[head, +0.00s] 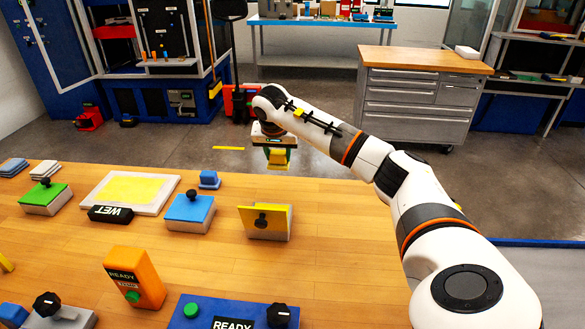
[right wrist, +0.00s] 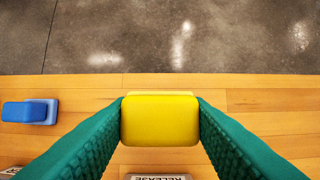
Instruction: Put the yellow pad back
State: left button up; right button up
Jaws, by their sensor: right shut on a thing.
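My right gripper (head: 278,150) is shut on the yellow pad (head: 278,160), held in the air near the table's far edge. In the right wrist view the yellow pad (right wrist: 160,119) sits between the two green fingers, with wood around it and the table's edge just beyond. A grey box with a yellow lid (head: 281,221) and black knob stands on the table nearer to me; the lid looks tilted up. The white tray with a yellow surface (head: 171,196) lies further left, with a black WET sign (head: 110,214) in front. My left gripper is out of view.
A blue-lidded box (head: 190,208), a blue pad (head: 209,179) and a green-lidded box (head: 46,196) stand on the table. An orange READY block (head: 134,277) and a blue READY panel (head: 237,309) are nearer. The table's right part is clear.

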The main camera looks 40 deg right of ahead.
aim_at(276, 164)
jog(key=f, duration=0.4)
jog(key=shift+w+a+f, duration=0.15)
jog(key=shift+w+f, duration=0.05)
jog(key=shift+f+p, duration=0.45)
jog(key=shift+f, duration=1.55)
jog(key=shift+s, duration=0.1)
jog(key=o, duration=1)
jog(key=shift+f, duration=0.15)
jog(key=shift+c, duration=0.2)
jog(key=shift+r, duration=0.35)
jog(key=v, duration=1.1)
jog(key=shift+r+b, duration=0.35)
jog(key=shift+b, duration=0.1)
jog(key=shift+s, duration=0.15)
